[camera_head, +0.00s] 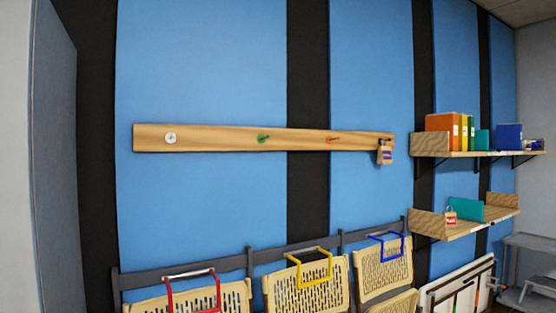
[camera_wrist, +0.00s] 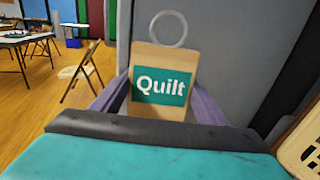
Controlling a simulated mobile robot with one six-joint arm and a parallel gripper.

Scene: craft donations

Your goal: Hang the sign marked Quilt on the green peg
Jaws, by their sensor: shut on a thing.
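The Quilt sign (camera_wrist: 159,110) is a tan tag with a teal label reading "Quilt" and a pale ring at its top. My gripper (camera_wrist: 160,84) is shut on it, with purple fingers at its left and right sides; the sign stands upright with the ring above the fingers. The green peg (camera_head: 263,138) sticks out of a wooden rail (camera_head: 215,139) on the blue wall and is bare. The gripper and the Quilt sign do not show in the head view.
The rail also has a bare white peg (camera_head: 170,138) and a bare orange peg (camera_head: 332,139). A small tag (camera_head: 384,154) hangs at its right end. Another tag (camera_head: 450,215) stands on the lower shelf (camera_head: 470,229). Folding chairs (camera_head: 310,285) with coloured handles line the wall below.

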